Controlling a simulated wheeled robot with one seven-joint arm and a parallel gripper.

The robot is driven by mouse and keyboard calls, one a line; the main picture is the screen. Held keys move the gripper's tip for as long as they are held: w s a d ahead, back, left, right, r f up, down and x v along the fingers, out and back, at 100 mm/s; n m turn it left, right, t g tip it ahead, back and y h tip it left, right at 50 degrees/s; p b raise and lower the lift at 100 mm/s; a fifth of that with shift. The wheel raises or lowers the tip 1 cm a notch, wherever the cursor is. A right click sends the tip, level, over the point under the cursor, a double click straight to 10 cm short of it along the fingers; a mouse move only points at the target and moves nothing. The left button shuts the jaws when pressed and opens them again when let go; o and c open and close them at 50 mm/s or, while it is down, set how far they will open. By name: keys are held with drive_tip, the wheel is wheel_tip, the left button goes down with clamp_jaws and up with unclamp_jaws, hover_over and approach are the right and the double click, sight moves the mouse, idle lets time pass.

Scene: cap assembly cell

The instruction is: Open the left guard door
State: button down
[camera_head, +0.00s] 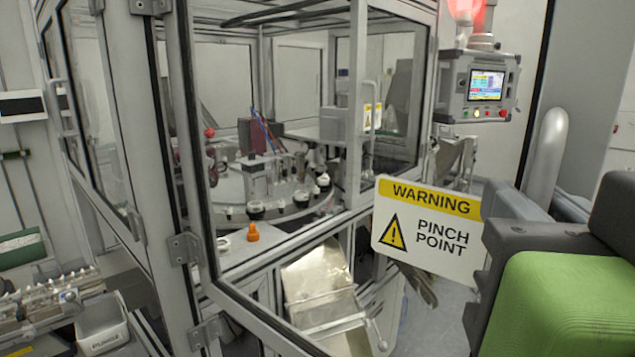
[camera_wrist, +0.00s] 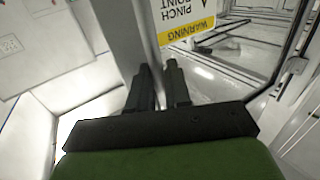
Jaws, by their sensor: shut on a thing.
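The left guard door is a clear pane in a grey frame, hinged at the left post (camera_head: 185,248). It stands swung out towards me, its bottom rail (camera_head: 265,322) slanting forward and its wide free-edge stile (camera_head: 592,75) close on the right. A yellow and white pinch point sign (camera_head: 430,230) is on its pane and shows upside down in the wrist view (camera_wrist: 185,15). The grey tubular door handle (camera_head: 547,155) runs down behind my dark and green gripper body. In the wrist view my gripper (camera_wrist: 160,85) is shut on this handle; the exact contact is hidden.
Inside the cell are a round table with several black and white parts, an orange piece (camera_head: 253,233) and a metal chute (camera_head: 320,285). The right door handle (camera_head: 376,110) is behind the pane. A control panel (camera_head: 484,85) stands right; a conveyor and bin (camera_head: 103,335) are left.

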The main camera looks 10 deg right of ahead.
drive_tip(key=shift+a, duration=0.1)
idle(0.3)
drive_tip(key=c, duration=1.2)
unclamp_jaws()
drive_tip(key=shift+c, duration=0.2)
drive_tip(key=p+v, duration=0.1)
drive_tip(key=v, duration=1.1)
